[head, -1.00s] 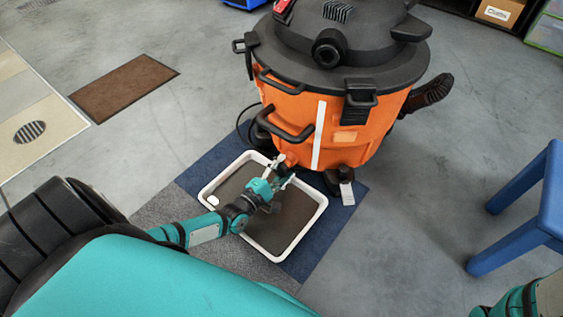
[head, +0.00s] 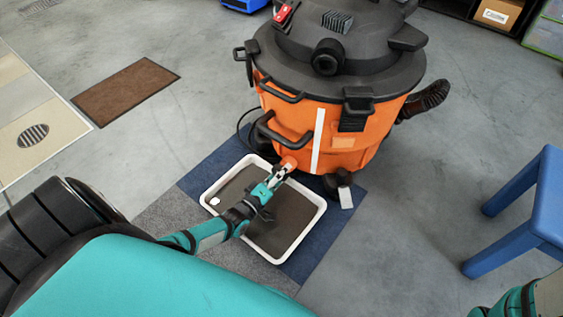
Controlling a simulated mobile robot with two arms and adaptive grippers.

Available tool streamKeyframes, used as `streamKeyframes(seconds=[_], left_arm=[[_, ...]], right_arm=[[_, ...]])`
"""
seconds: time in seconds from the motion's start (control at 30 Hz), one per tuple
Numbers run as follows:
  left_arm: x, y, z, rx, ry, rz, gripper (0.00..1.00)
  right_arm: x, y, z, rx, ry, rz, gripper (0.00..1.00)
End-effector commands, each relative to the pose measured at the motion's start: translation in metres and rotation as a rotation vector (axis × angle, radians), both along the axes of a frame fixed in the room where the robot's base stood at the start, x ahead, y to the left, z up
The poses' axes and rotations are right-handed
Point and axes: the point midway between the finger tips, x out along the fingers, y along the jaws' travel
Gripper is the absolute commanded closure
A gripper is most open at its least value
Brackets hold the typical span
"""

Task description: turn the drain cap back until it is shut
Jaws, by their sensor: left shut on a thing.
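The orange shop vacuum (head: 345,150) stands on the floor mat with its dark lid on. Its orange drain cap (head: 289,162) sits low on the front wall, above the back edge of a white tray (head: 318,216). My left gripper (head: 283,172) reaches over the tray and is shut on the drain cap. The fingers hide part of the cap, so I cannot tell how far it is turned. My right arm shows only at the lower right corner; its gripper is out of view.
The tray holds a dark brown layer, with a small white thing (head: 214,201) at its left. A blue stool (head: 545,205) stands at the right. A brown mat (head: 125,91) and a floor drain (head: 32,136) lie at the left. The grey floor between vacuum and stool is clear.

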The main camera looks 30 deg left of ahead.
Motion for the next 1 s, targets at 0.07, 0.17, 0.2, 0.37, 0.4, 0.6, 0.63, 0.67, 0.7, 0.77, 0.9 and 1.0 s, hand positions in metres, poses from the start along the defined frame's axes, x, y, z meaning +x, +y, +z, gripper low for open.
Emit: streamKeyframes(seconds=[0.07,0.17,0.2,0.37,0.4,0.6,0.63,0.67,0.7,0.77,0.9,1.0], left_arm=[[-0.0005,-0.0006,-0.0008,0.021,0.0,-0.001,0.79],[-0.0006,-0.0004,-0.0011,0.036,-0.001,0.0,0.79],[-0.0006,-0.0004,-0.0012,0.04,-0.001,0.0,0.79],[-0.0006,-0.0004,-0.0015,0.049,-0.001,-0.001,0.79],[-0.0006,-0.0004,-0.0015,0.049,-0.001,-0.001,0.79],[-0.0006,-0.0004,-0.0015,0.049,-0.001,-0.001,0.79],[-0.0006,-0.0004,-0.0015,0.049,-0.001,-0.001,0.46],[-0.0006,-0.0004,-0.0015,0.049,-0.001,-0.001,0.42],[-0.0006,-0.0003,-0.0015,0.049,-0.001,-0.001,0.37],[-0.0005,-0.0002,-0.0013,0.048,-0.001,-0.001,0.29],[-0.0003,-0.0001,-0.0009,0.047,-0.002,0.0,0.22],[-0.0002,0.0,-0.0007,0.046,-0.002,0.0,0.22]], right_arm=[[0.0025,-0.0001,-0.001,0.001,0.009,0.0,0.22],[0.0048,-0.0002,-0.0023,0.001,0.016,0.001,0.22],[0.0052,-0.0002,-0.0025,0.001,0.017,0.001,0.22],[0.0055,-0.0001,-0.0026,0.001,0.016,0.001,0.22],[0.0055,-0.0001,-0.0026,0.001,0.016,0.001,0.22],[0.0055,0.0,-0.0025,0.001,0.016,0.0,0.22],[0.0054,0.0001,-0.0024,0.0,0.016,-0.001,0.22],[0.0053,0.0001,-0.0023,0.0,0.015,0.0,0.22],[0.0052,0.0001,-0.0023,0.0,0.015,0.0,0.22],[0.0052,0.0002,-0.0022,-0.001,0.014,-0.001,0.22],[0.0051,0.0002,-0.002,-0.001,0.014,-0.001,0.22],[0.0051,0.0002,-0.0019,-0.001,0.014,-0.001,0.22]])
